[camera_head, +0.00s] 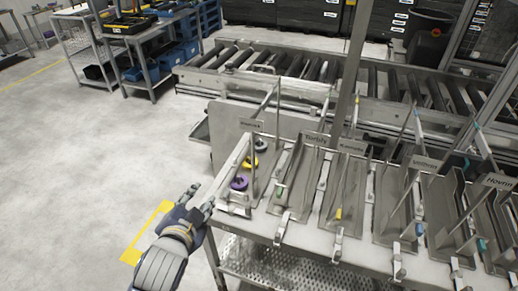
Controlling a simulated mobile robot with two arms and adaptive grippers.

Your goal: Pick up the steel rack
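Several steel racks stand in a row on the metal table in the head view. The leftmost steel rack (246,192) has a small label on top and holds purple, yellow and dark round pieces. Other steel racks stand to its right, among them one (291,182) beside it and one (345,190) near the middle. My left gripper (199,199) is at the table's left front corner, just left of the leftmost rack. Its fingers are small in view, and I cannot tell whether they are open or touching anything. My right gripper is not in view.
The metal table (318,241) has a perforated lower shelf (262,262). A roller conveyor (305,68) runs behind it. A steel post (350,75) rises at the middle. A workbench with blue bins (178,57) stands at the upper left. The floor at left is clear.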

